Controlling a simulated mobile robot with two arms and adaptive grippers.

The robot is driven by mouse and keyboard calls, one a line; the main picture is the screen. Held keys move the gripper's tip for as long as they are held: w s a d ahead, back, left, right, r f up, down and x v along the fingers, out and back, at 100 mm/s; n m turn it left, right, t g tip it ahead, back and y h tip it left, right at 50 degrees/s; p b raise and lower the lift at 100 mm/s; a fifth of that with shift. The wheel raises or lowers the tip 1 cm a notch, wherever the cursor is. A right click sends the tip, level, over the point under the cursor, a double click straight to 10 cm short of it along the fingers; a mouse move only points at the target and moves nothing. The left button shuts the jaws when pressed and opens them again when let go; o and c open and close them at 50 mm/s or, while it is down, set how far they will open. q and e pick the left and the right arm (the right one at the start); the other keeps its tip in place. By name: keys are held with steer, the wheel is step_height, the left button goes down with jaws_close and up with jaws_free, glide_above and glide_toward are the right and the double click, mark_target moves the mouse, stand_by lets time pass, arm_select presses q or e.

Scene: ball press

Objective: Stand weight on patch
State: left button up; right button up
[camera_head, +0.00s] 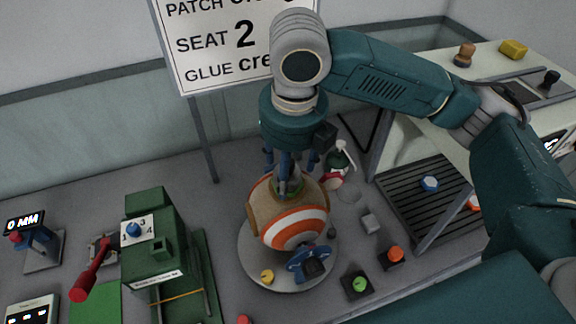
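An orange, white and tan ball (290,215) sits on a round grey plate (250,252). My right gripper (287,180) points down at the top of the ball, with its dark blue fingers close to the surface. A small greenish piece (289,188) shows at the ball's top between the fingertips. I cannot tell whether it is the patch, the weight or both, nor whether the fingers grip it. My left gripper is not in view.
A green press (152,250) with a red lever stands left. A sign (225,45) reads SEAT 2. A slatted rack (420,205) stands right.

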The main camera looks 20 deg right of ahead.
mark_target(291, 180)
steer(key=shift+r, duration=0.1)
steer(key=shift+r, duration=0.35)
step_height(291, 180, up, 11)
steer(key=s, duration=0.1)
steer(key=shift+s+r+b, duration=0.15)
steer(key=shift+s+b, duration=0.2)
steer(key=shift+s, duration=0.05)
